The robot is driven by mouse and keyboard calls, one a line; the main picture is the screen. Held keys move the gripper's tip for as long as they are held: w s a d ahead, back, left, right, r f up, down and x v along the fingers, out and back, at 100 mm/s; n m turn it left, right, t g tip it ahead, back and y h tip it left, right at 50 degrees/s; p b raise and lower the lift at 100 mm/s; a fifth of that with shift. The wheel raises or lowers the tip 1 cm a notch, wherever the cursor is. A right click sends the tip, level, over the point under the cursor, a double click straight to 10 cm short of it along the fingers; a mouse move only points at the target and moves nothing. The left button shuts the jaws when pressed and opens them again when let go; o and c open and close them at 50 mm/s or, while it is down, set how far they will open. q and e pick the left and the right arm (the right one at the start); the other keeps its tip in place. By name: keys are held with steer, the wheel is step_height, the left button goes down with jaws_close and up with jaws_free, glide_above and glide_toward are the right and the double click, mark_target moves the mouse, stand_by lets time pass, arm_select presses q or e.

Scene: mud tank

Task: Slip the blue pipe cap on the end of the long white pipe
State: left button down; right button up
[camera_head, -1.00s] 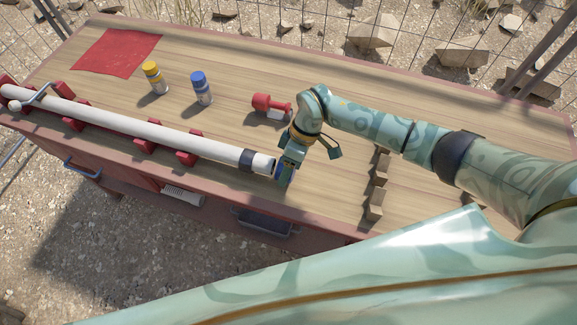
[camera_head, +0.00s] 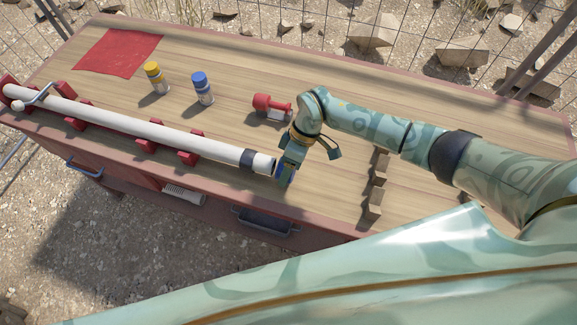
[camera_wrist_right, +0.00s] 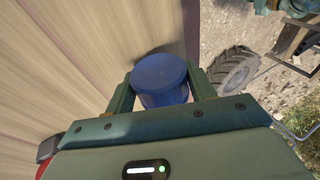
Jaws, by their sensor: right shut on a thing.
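The long white pipe (camera_head: 130,123) lies across red supports along the bench's front side, with a dark band (camera_head: 247,159) near its right end. My right gripper (camera_head: 283,180) is at that end. It is shut on the blue pipe cap (camera_wrist_right: 160,80), which sits between both fingers in the right wrist view. In the head view, the cap is mostly hidden by the gripper, close to the pipe's end. I cannot tell whether the cap touches the pipe or is around it. The pipe does not show clearly in the wrist view. My left gripper is not in view.
A yellow-capped bottle (camera_head: 155,77), a blue-capped bottle (camera_head: 202,88) and a red tool (camera_head: 271,106) stand behind the pipe. A red cloth (camera_head: 118,51) lies at the back left. Brown blocks (camera_head: 376,185) are right of the gripper. The bench middle is clear.

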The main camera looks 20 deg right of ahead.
mark_target(272, 158)
steer(key=shift+w+a, duration=0.1)
steer(key=shift+a, duration=0.05)
stand_by(0.4)
steer(key=shift+w+a+b, duration=0.4)
steer(key=shift+w+a, duration=0.25)
steer(key=shift+a, duration=0.3)
steer(key=shift+w+a+b, duration=0.35)
steer(key=shift+w+a, duration=0.25)
steer(key=shift+a, duration=0.35)
steer(key=o, duration=0.9)
steer(key=shift+d+r, duration=0.1)
steer(key=shift+r, duration=0.05)
steer(key=p+v, duration=0.3)
steer(key=v, duration=1.3)
